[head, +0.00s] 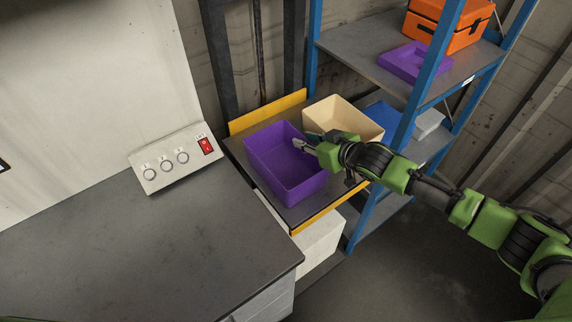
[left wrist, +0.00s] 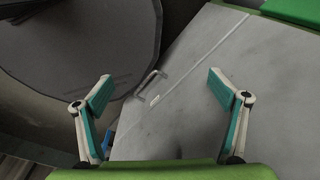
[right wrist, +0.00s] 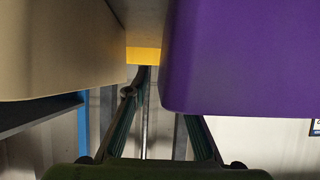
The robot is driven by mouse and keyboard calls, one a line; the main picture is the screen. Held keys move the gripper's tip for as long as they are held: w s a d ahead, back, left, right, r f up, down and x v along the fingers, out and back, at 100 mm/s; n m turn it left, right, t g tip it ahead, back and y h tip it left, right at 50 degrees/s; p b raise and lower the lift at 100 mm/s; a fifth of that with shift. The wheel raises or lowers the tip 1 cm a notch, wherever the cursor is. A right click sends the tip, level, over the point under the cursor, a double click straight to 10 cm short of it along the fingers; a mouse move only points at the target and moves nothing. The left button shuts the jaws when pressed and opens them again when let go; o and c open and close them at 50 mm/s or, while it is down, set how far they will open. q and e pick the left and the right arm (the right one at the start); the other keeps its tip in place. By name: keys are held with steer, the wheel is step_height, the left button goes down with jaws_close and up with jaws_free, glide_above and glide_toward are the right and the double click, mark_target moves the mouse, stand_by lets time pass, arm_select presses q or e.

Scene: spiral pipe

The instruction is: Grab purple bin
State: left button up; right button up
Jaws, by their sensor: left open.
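The purple bin (head: 287,165) stands upright on a dark tabletop in the head view. My right gripper (head: 306,146) is at the bin's right rim, beside the beige bin (head: 341,117). In the right wrist view the purple bin (right wrist: 245,55) fills the upper right. There one finger of my right gripper (right wrist: 160,95) shows in the gap between the bins. The other finger's tip is hidden behind the purple bin, so contact with its wall is unclear. My left gripper (left wrist: 160,92) is open and empty in the left wrist view, above a grey surface.
The tabletop has yellow edge strips (head: 268,111). A grey counter (head: 150,245) with a switch panel (head: 176,157) lies to the left. A blue-framed shelf (head: 400,150) stands close on the right, holding an orange case (head: 455,22) and a purple tray (head: 406,62).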

jaws_close()
steer(key=shift+r, duration=0.1)
